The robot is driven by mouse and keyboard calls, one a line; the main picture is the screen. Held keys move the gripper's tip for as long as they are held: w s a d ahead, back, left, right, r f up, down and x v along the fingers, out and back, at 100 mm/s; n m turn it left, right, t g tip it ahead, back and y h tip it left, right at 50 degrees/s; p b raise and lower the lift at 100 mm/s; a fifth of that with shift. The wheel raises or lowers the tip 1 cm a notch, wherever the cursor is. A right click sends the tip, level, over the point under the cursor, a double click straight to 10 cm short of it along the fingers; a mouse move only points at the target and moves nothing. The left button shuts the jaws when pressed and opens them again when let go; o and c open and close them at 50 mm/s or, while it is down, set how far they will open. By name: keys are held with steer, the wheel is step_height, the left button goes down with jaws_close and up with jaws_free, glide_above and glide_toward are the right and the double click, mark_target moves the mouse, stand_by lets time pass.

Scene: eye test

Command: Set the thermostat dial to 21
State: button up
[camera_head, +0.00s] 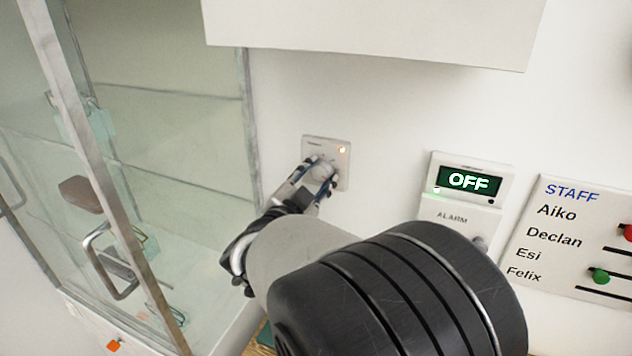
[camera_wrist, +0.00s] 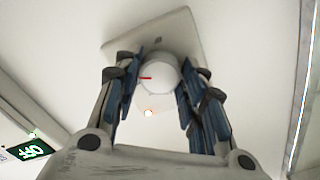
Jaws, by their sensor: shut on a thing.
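The thermostat is a small white wall plate (camera_head: 342,150) with a lit orange lamp at its upper right in the head view. Its round white dial (camera_wrist: 158,76) shows in the wrist view, with a red pointer mark on its left part. My gripper (camera_wrist: 160,88) has its blue-padded fingers on both sides of the dial and is shut on it. In the head view my gripper (camera_head: 320,172) covers much of the dial. The numbers on the scale are too small or hidden to read, so I cannot tell the setting.
A glass cabinet (camera_head: 250,120) stands close at the left, with a metal door handle (camera_head: 108,262). A white box (camera_head: 370,30) juts out above. An alarm panel (camera_head: 466,182) reading OFF and a staff board (camera_head: 575,235) hang at the right.

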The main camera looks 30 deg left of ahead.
stand_by(0.3)
steer(key=o, duration=1.1)
steer(key=shift+c, duration=0.2)
steer(key=s, duration=0.7)
steer(key=shift+s+d, duration=0.25)
steer(key=shift+d, duration=0.15)
